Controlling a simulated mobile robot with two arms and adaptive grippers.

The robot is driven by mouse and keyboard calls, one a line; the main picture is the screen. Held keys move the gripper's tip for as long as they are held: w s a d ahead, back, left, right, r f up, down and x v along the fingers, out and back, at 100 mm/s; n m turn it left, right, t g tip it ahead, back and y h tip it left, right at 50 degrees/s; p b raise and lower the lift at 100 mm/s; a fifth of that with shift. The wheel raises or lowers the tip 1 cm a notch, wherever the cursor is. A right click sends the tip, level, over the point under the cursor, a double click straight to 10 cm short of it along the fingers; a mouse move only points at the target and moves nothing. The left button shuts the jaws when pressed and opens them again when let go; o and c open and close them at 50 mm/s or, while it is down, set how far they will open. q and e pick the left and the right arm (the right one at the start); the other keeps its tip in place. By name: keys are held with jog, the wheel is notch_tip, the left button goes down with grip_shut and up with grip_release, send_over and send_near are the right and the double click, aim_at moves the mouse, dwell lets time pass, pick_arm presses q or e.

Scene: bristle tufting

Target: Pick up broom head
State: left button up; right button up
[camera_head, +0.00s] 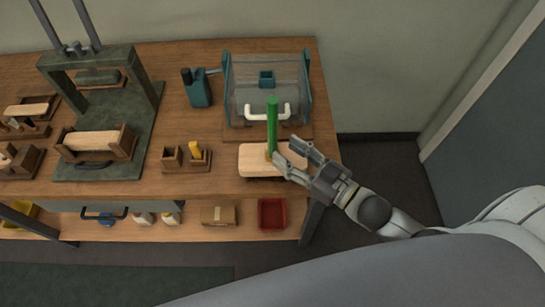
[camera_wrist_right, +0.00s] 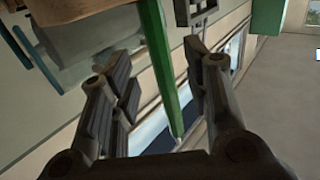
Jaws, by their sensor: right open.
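A pale wooden block (camera_head: 253,160), which looks like a broom head, lies at the right front of the bench. A green upright bar (camera_head: 272,125) stands over it; whether it is fixed to the block I cannot tell. My right gripper (camera_head: 285,151) is open at the block's right side, its fingertips close to the foot of the green bar. In the right wrist view the green bar (camera_wrist_right: 165,70) passes between the spread fingers (camera_wrist_right: 168,75) with gaps beside it. The block is not clear in that view. My left gripper is not in view.
A teal-framed machine with a clear cover (camera_head: 245,95) stands behind the block. Small wooden boxes (camera_head: 172,158) and a green press (camera_head: 125,60) with a wooden holder (camera_head: 125,152) are to the left. A red bin (camera_head: 272,213) sits on the lower shelf. Free floor lies right of the bench.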

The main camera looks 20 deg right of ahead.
aim_at(276, 145)
jog(key=shift+w+a+r, duration=0.1)
jog(key=shift+w+a, duration=0.1)
jog(key=shift+w, duration=0.15)
jog(key=shift+p+x, duration=0.75)
jog(key=shift+x, duration=1.55)
grip_shut()
